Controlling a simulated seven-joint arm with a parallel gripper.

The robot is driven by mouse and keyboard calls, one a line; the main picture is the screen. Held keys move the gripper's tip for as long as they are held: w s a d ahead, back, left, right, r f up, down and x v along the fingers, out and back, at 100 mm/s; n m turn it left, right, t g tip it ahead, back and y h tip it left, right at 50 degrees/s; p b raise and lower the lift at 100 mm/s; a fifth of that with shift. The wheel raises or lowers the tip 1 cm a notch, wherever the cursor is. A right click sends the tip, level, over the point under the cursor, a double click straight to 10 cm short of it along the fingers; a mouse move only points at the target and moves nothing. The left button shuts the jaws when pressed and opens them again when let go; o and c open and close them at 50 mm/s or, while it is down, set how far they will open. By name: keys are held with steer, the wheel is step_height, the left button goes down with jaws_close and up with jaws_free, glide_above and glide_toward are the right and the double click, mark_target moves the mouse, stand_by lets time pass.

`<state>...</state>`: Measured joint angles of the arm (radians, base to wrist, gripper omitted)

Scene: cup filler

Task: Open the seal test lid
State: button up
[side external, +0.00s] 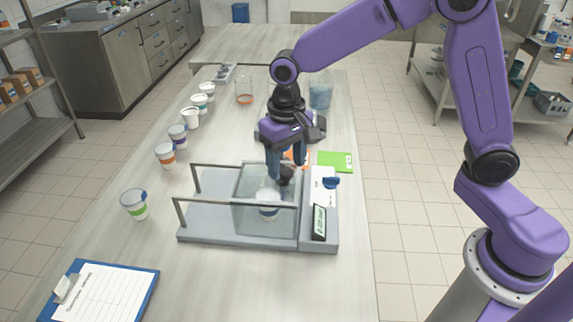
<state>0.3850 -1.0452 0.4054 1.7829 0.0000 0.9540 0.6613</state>
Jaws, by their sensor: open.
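The seal tester (205,222) is a grey base with two metal side rails and a clear chamber (245,215). A white cup (268,212) stands inside the chamber, seen through its wall. My gripper (285,170) points down over the chamber. Its dark blue fingers are apart, on either side of or close to a dark knob (286,176) at the top of the chamber. I cannot tell whether the fingers touch the knob. The clear lid itself is hard to make out, and my gripper hides part of the chamber top.
A clipboard (105,292) lies front left. A green card (336,161) lies behind the tester's display panel (320,222). Beakers (320,92) stand farther back. The front right of the table is clear.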

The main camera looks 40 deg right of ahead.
steer(key=shift+f, duration=0.75)
jaws_close()
steer(key=w+a, duration=0.8)
steer(key=shift+w+a, duration=0.3)
steer(key=shift+r, duration=0.1)
jaws_free()
